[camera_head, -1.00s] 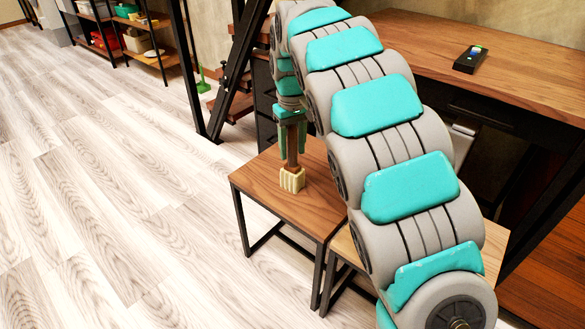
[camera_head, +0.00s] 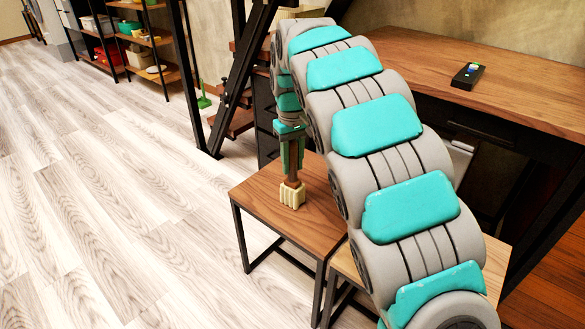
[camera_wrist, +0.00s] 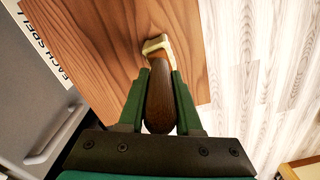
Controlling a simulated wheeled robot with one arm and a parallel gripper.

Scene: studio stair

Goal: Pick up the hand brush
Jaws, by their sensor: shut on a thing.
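The hand brush (camera_head: 291,193) has a brown wooden handle and a pale cream bristle head. My gripper (camera_head: 290,160) points down over a small wooden side table (camera_head: 262,205) and is shut on the brush handle. The brush hangs upright with its bristles lowest. I cannot tell whether the bristles touch the table top or are just above it. In the wrist view the green fingers (camera_wrist: 161,85) lie on both sides of the brown handle (camera_wrist: 160,105), and the pale head (camera_wrist: 157,44) shows beyond them.
A second small table (camera_head: 350,262) stands beside the first, partly behind my arm. A wooden desk (camera_head: 520,85) with a black device (camera_head: 467,76) is at the right. Black slanted stair posts (camera_head: 240,85) stand behind. Shelves (camera_head: 135,40) are at the back left. Open floor (camera_head: 100,190) lies left.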

